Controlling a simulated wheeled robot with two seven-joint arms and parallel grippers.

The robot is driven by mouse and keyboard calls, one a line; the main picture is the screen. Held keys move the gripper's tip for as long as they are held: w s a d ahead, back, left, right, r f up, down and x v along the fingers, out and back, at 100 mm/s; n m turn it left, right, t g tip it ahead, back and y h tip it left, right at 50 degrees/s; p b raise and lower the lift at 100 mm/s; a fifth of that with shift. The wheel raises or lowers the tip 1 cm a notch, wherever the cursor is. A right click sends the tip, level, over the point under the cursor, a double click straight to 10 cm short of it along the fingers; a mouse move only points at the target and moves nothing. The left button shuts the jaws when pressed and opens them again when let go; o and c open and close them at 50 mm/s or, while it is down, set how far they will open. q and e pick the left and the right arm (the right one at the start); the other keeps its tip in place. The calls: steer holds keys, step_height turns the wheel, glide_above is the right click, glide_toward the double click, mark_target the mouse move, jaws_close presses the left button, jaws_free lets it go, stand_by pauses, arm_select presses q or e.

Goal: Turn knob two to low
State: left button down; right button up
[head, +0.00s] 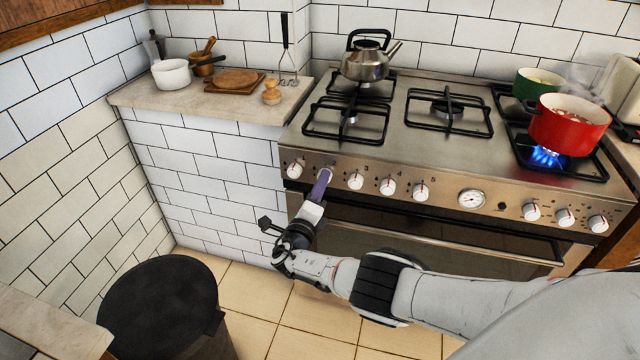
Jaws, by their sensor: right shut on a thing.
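The stove's front panel (445,190) carries a row of white knobs with red marks. Knob two (326,172) is the second from the left, and my right gripper (323,181) is shut on it. The gripper's fingers cover most of the knob, so its setting cannot be read. Knob one (294,169) is just to the left and knob three (356,180) just to the right, both clear of the fingers. My left gripper is not in view.
A red pot (568,128) stands over a lit blue flame (545,157) at the right. A green pot (537,83) and a kettle (366,62) stand on rear burners. The oven handle (450,243) runs below the knobs. A dark round bin (165,305) stands at the lower left.

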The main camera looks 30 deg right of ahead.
steer(key=shift+f+n, duration=0.1)
steer(key=shift+n, duration=0.4)
steer(key=o, duration=1)
steer(key=shift+o, duration=0.2)
steer(key=shift+a, duration=0.1)
steer(key=p+v, duration=0.4)
steer(key=v, duration=0.6)
steer(key=shift+s, duration=0.15)
